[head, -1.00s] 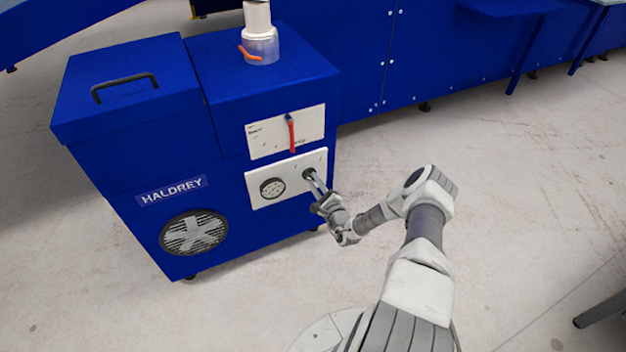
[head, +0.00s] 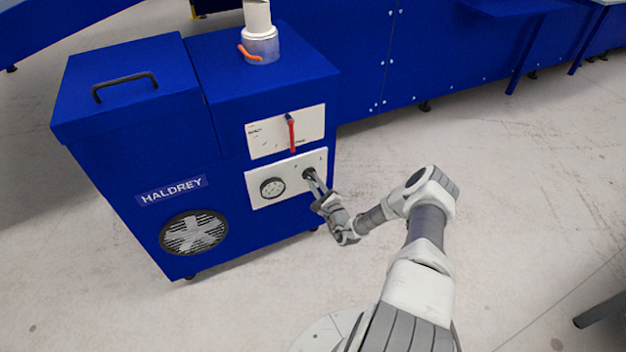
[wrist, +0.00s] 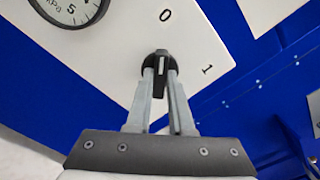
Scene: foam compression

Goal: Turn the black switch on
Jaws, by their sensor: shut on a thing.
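The black switch (wrist: 160,66) is a round knob with a pale line, on the lower white panel (wrist: 125,55) of the blue machine. In the wrist view the line points up the picture, nearer the printed 0 (wrist: 165,15) than the 1 (wrist: 207,71). My gripper (wrist: 160,75) is shut on the switch, one finger on each side. In the head view my gripper (head: 313,181) reaches the switch (head: 308,173) from the lower right, and its fingers partly hide it.
A pressure gauge (head: 272,187) sits left of the switch on the same panel. A red lever (head: 292,135) hangs on the panel above. An orange-handled valve (head: 250,52) is on top of the machine. The floor (head: 510,200) to the right is largely clear.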

